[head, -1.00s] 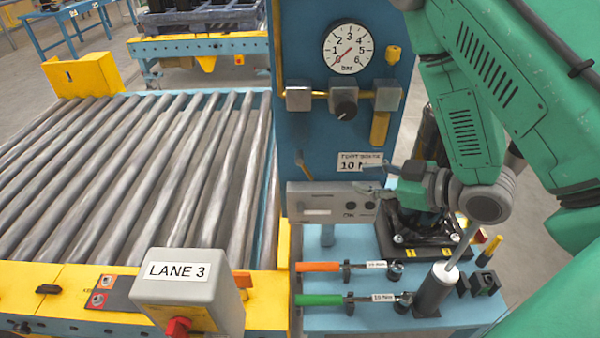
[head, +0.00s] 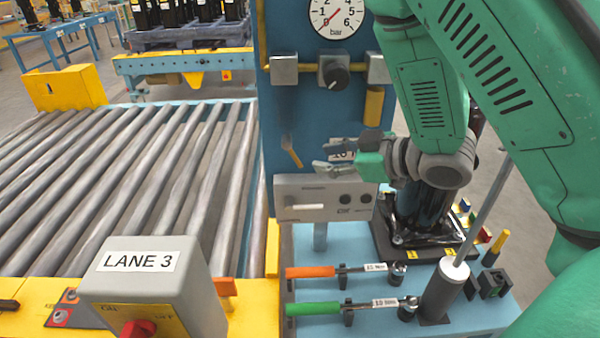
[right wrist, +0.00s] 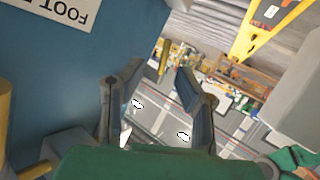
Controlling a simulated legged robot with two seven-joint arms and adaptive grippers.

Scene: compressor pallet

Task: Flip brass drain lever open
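The brass drain lever (head: 291,152) is a small tilted bar low on the blue panel, its upper end leaning left. In the right wrist view a brass bar (right wrist: 164,58) shows beyond and between the fingertips. My right gripper (head: 325,157) is open and empty, just right of the lever and apart from it. Its two spread fingers (right wrist: 160,72) also show in the right wrist view. My left gripper is not in view.
A grey control box (head: 325,198) sits below the lever. The pressure gauge (head: 336,15) and black knob (head: 334,73) are above. A roller conveyor (head: 130,170) lies left.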

